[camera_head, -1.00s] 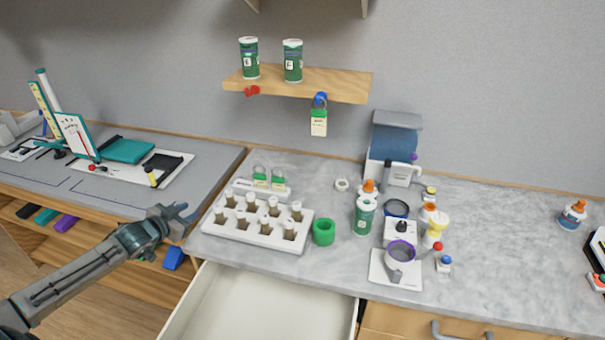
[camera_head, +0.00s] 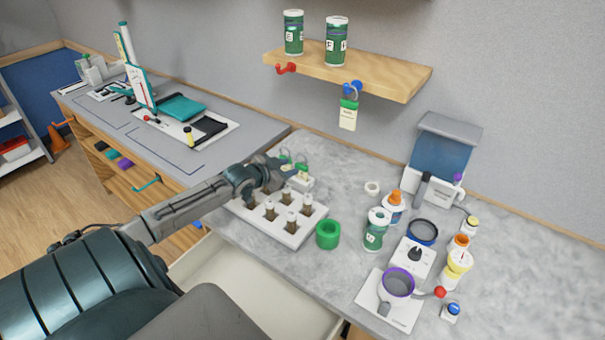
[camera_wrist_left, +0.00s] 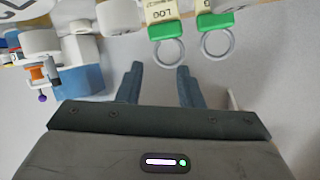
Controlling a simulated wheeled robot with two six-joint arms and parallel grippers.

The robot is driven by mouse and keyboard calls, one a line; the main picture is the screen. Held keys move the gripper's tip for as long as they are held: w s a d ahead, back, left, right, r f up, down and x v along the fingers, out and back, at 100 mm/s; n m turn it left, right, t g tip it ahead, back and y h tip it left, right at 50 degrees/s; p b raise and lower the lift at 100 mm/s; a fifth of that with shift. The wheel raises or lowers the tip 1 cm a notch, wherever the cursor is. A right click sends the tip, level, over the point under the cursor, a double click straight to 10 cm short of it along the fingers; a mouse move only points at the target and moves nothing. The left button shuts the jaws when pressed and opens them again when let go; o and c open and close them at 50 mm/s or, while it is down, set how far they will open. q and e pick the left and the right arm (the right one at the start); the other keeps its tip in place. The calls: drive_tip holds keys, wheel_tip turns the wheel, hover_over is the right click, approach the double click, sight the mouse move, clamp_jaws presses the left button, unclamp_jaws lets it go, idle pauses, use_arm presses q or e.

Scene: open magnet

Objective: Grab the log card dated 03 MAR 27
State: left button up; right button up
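Two log cards with green tops and metal rings sit in a white holder behind the vial rack. In the left wrist view one card (camera_wrist_left: 163,22) reads "LOG", and another card (camera_wrist_left: 215,18) is to its right; both are cut by the top edge and I cannot read a full date. In the head view my arm partly hides them. A third green-topped card (camera_head: 348,115) hangs from a blue hook under the shelf. My left gripper (camera_wrist_left: 160,72) is open and empty, with the card rings just beyond its fingertips; it also shows in the head view (camera_head: 283,172). My right gripper is out of view.
The white vial rack (camera_head: 265,228) stands below my left gripper, with a green ring-shaped cup (camera_head: 328,235) beside it. An open drawer (camera_head: 255,290) juts out in front. Jars and instruments crowd the counter's right side. The wooden shelf (camera_head: 385,77) overhangs behind.

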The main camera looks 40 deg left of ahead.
sight(306, 164)
use_arm(q)
drive_tip(key=x, duration=0.2)
drive_tip(key=p+x, duration=0.1)
drive_tip(key=x, duration=0.4)
drive_tip(key=shift+w+d+r, duration=0.1)
drive_tip(key=shift+w+d, duration=0.05)
drive_tip(key=shift+d, duration=0.2)
drive_tip(key=shift+a, duration=0.1)
drive_tip(key=shift+c, duration=0.8)
clamp_jaws()
